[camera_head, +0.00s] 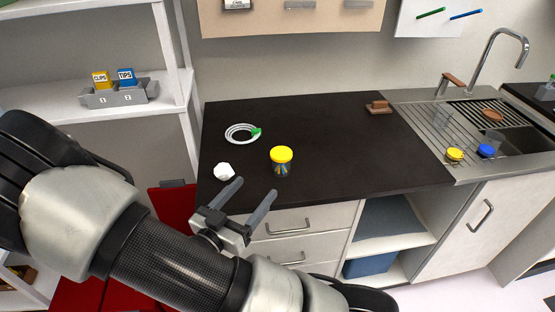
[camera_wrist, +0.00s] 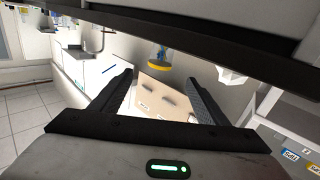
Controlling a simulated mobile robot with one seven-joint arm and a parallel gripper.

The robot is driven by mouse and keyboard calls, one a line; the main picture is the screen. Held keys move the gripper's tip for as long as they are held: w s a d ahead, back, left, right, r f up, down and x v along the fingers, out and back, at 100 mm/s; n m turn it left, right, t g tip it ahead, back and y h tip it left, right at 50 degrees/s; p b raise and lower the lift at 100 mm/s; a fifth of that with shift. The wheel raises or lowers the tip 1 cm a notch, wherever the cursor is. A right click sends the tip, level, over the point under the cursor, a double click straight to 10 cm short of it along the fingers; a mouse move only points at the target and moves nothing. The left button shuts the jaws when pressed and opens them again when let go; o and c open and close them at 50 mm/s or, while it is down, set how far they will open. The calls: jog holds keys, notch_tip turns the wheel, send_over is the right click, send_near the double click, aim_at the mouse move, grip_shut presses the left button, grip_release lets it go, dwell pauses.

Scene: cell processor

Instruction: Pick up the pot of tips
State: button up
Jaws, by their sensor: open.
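A clear pot with a yellow lid (camera_head: 281,155) and coloured pieces inside stands upright on the dark counter (camera_head: 340,145). It also shows at the top of the wrist view, its yellow lid (camera_wrist: 159,62) beyond the fingers. By the sink are a blue-lidded pot (camera_head: 486,151) and a yellow-lidded one (camera_head: 454,154). I read no label on any pot, so I cannot tell for sure which holds tips. My gripper (camera_head: 258,186) is open and empty at the counter's front edge, apart from the nearest pot; its fingers also show in the wrist view (camera_wrist: 161,77).
A white faceted object (camera_head: 224,171) and a white ring-shaped coil with a green part (camera_head: 241,133) lie left of the nearest pot. A brown block (camera_head: 379,107) is at the back.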

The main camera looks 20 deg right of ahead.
aim_at(281, 157)
jog(key=x, duration=1.5)
jog(key=shift+w+d+f, duration=0.1)
jog(key=shift+w, duration=0.1)
jog(key=c, duration=1.1)
notch_tip(281, 157, up, 10)
jog(key=shift+p, duration=0.8)
